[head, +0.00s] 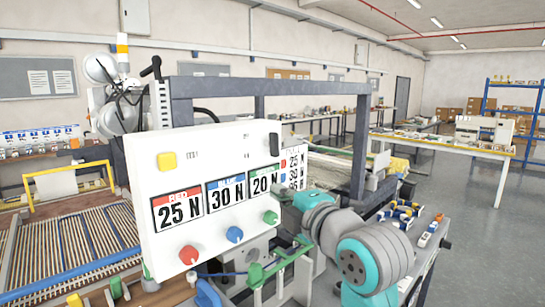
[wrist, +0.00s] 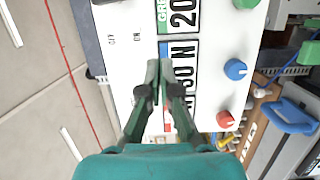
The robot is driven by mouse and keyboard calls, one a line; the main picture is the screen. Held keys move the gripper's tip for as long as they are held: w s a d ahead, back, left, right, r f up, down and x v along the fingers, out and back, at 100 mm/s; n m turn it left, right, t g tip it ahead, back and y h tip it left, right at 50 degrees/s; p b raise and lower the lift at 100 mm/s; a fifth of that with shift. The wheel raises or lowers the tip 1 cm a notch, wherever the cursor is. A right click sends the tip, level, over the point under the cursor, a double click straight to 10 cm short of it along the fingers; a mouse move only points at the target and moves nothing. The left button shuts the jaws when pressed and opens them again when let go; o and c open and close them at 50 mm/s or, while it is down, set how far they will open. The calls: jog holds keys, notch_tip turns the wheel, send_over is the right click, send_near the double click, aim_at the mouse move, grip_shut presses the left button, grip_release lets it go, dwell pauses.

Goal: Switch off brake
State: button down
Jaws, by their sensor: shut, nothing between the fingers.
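A white control panel (head: 215,155) faces me in the head view. It has a yellow knob (head: 167,161) at upper left and a black switch (head: 274,145) at upper right. The panel also fills the middle of the wrist view (wrist: 123,70), turned sideways, with small OFF and ON lettering. Part of a black piece (wrist: 103,2) shows there at the top edge. My gripper (wrist: 160,68) is shut and empty, its fingertips in front of the panel by the 30 N label. In the head view it is near the panel's right edge. I cannot tell whether it touches anything.
Red (head: 188,255), blue (head: 235,233) and green (head: 270,217) knobs stick out under the 25 N, 30 N and 20 N labels. A grey metal frame (head: 270,87) stands behind the panel. Open floor (head: 480,240) lies at right.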

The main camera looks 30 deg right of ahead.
aim_at(274, 144)
jog(key=shift+n, duration=0.7)
jog(key=r, duration=0.4)
jog(key=shift+s+d+r, duration=0.1)
jog(key=shift+s, duration=0.25)
jog(key=shift+w, duration=0.1)
jog(key=w, duration=0.9)
jog(key=shift+a+r, duration=0.1)
jog(key=shift+a, duration=0.25)
jog(key=w+d, duration=0.1)
jog(key=d, duration=0.1)
jog(key=shift+w+d+r, duration=0.1)
jog(key=shift+w+d, duration=0.25)
jog(key=shift+d, duration=0.05)
jog(key=shift+w+d, duration=0.2)
jog(key=shift+d, duration=0.25)
